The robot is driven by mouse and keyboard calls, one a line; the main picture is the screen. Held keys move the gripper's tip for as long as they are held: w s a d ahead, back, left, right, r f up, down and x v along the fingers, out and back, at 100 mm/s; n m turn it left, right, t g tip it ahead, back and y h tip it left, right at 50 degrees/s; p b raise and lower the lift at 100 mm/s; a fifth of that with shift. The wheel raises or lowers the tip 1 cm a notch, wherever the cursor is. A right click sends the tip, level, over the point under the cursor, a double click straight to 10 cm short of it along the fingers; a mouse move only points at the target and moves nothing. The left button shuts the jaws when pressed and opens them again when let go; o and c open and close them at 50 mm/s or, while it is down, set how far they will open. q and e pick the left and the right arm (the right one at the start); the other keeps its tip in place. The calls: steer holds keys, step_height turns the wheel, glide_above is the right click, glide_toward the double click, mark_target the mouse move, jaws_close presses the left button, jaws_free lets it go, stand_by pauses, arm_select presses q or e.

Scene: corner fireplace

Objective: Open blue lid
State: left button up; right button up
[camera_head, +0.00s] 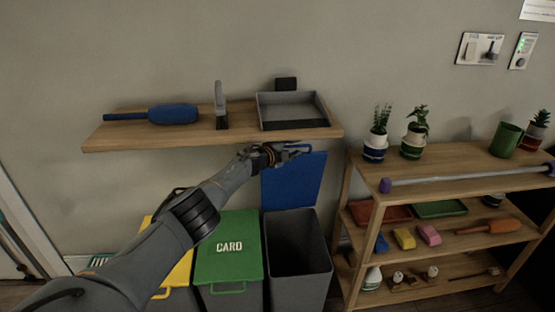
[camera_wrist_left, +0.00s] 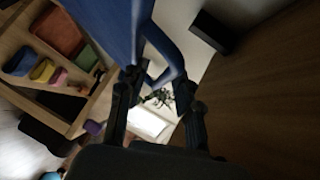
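The blue lid (camera_head: 294,182) stands raised, nearly upright, at the back of a dark grey bin (camera_head: 298,262), whose mouth is uncovered. My left gripper (camera_head: 284,152) is at the lid's upper edge, by its handle, under the wall shelf. In the left wrist view the blue lid (camera_wrist_left: 108,25) fills the top, and its loop handle (camera_wrist_left: 172,55) reaches down between my left gripper's fingers (camera_wrist_left: 158,88). The fingers are spread apart; whether one touches the handle is unclear. My right gripper is not in view.
A wooden wall shelf (camera_head: 100,141) with a blue brush, a grey brush and a grey tray is just above my left gripper. A green CARD bin lid (camera_head: 229,262) and a yellow lid (camera_head: 178,272) are closed at left. A wooden rack (camera_head: 352,190) stands right.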

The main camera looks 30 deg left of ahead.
arm_select(q)
steer(key=f+v, duration=0.3)
steer(key=v, duration=0.9)
steer(key=shift+s+r, duration=0.25)
steer(key=shift+s, duration=0.35)
